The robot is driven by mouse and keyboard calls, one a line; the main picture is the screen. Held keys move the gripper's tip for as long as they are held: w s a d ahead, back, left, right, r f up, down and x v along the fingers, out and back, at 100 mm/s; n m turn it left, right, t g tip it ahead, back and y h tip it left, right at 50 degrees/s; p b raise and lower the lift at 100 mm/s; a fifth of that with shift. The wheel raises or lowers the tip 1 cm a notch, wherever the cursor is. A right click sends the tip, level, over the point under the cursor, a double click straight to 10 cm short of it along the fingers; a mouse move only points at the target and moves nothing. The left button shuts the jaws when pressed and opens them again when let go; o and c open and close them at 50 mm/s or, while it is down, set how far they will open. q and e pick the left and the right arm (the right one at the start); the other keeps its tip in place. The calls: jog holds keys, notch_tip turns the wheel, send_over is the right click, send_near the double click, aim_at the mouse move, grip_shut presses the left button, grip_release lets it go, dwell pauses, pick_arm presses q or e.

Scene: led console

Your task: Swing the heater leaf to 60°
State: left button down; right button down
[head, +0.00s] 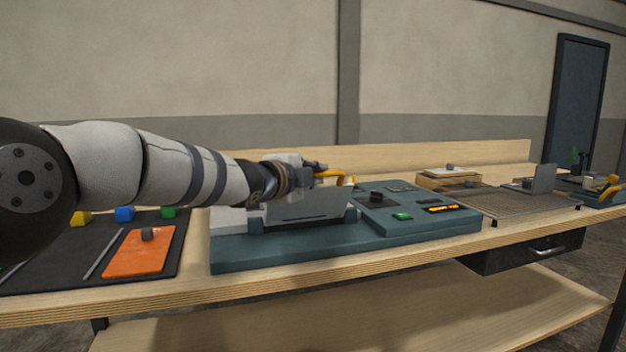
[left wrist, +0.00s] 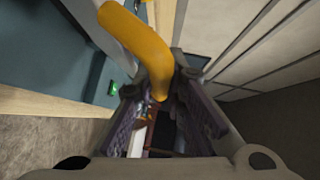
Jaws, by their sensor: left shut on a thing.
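The teal console (head: 350,250) stands on the wooden bench. A grey hinged plate, the heater leaf by its look (head: 308,206), stands raised and tilted on the console's left part. My left gripper (head: 312,174) is just above and behind the plate's top edge. It is shut on a yellow curved handle (head: 338,176), which also shows between its fingers in the left wrist view (left wrist: 140,45). Where the handle joins the plate is hidden, and I cannot read the plate's exact angle. My right gripper is not in view.
On the console's right are a black knob (head: 376,197), a green button (head: 402,216) and an orange-lit display (head: 443,209). An orange plate (head: 140,252) lies on a dark mat at left, near coloured blocks. A perforated grey mat (head: 515,203) lies at right.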

pick_arm(q)
jog(key=shift+r, duration=0.2)
dwell(0.3)
jog(key=c, duration=1.9)
grip_release()
jog(key=shift+d, duration=0.1)
jog(key=shift+s, duration=0.1)
jog(key=v, duration=1.2)
